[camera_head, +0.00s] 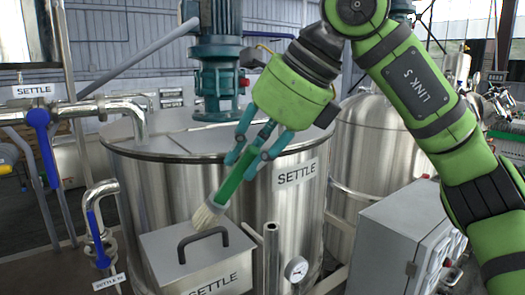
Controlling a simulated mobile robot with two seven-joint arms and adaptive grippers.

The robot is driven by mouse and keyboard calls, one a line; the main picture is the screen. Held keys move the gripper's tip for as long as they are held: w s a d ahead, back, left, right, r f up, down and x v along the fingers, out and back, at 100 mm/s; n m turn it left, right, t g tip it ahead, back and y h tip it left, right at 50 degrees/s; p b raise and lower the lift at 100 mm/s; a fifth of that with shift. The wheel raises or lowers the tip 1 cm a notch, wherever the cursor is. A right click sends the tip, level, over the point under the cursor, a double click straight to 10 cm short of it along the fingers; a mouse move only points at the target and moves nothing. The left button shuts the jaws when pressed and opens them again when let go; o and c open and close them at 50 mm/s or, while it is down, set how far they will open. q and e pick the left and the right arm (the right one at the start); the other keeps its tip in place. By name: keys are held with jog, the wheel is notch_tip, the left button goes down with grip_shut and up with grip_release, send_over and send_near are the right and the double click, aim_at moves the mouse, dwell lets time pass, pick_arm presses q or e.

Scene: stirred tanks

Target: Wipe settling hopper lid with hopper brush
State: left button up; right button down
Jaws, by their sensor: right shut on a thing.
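The hopper brush has a green handle (232,184) and pale bristles (207,215). My right gripper (241,166) is shut on its handle, with the brush slanting down to the left. The settling hopper lid (160,247) is a grey metal top with a black bar handle (203,238), on a box marked SETTLE in front of the tank. The bristles are just above or at the lid's back edge, behind the bar handle; I cannot tell whether they touch. My left gripper is not in view.
A large steel tank (300,215) marked SETTLE stands behind the hopper, with a teal motor (216,75) above it. Pipes with blue valve levers (42,140) are at the left.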

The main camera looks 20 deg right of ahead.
jog(key=a, duration=0.2)
jog(key=s+a, duration=0.1)
jog(key=a, duration=0.1)
jog(key=shift+a, duration=0.3)
jog(key=shift+w+d+p, duration=0.15)
jog(key=shift+w+d, duration=0.15)
jog(key=shift+d, duration=0.75)
jog(key=shift+w+d+p, duration=0.15)
jog(key=shift+w+d, duration=0.1)
jog(key=shift+d, duration=0.75)
jog(key=shift+w+d+p, duration=0.2)
jog(key=shift+d, duration=0.35)
jog(key=shift+w+d+p, duration=0.15)
jog(key=shift+w+d, duration=0.05)
jog(key=shift+d, duration=0.3)
jog(key=s+a, duration=0.2)
jog(key=a, duration=0.4)
